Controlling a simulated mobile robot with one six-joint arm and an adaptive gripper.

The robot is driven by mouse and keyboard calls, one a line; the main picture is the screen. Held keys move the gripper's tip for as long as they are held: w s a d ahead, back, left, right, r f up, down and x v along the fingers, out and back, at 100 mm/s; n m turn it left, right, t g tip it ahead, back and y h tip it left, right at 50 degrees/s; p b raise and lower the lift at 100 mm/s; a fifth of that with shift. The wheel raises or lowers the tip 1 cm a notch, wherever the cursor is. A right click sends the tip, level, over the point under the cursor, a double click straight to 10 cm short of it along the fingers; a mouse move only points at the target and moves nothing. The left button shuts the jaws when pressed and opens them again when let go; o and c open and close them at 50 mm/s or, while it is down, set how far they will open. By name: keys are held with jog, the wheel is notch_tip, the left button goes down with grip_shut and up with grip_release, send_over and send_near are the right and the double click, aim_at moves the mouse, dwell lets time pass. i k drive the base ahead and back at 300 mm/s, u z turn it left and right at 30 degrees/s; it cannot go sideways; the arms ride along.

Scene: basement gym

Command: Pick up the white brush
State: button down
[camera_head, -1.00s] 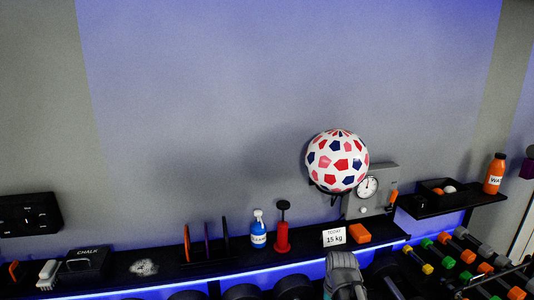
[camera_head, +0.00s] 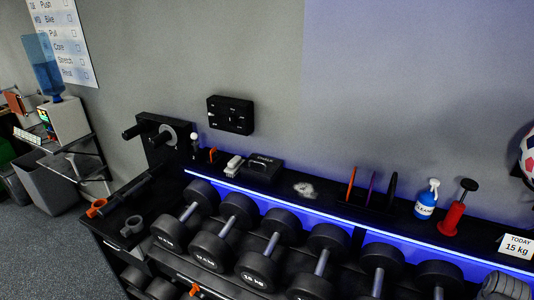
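The white brush (camera_head: 233,165) lies on the narrow black shelf (camera_head: 337,198), left of the black chalk box (camera_head: 262,167). It has a pale body, and the dark part at its side is too small to make out. Nothing covers it. My gripper's fingers do not show.
Several dumbbells (camera_head: 261,262) stand on the rack in front of the shelf. Open floor (camera_head: 60,250) is at the left.

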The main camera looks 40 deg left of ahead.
aim_at(233, 169)
jog(key=u, duration=1.8)
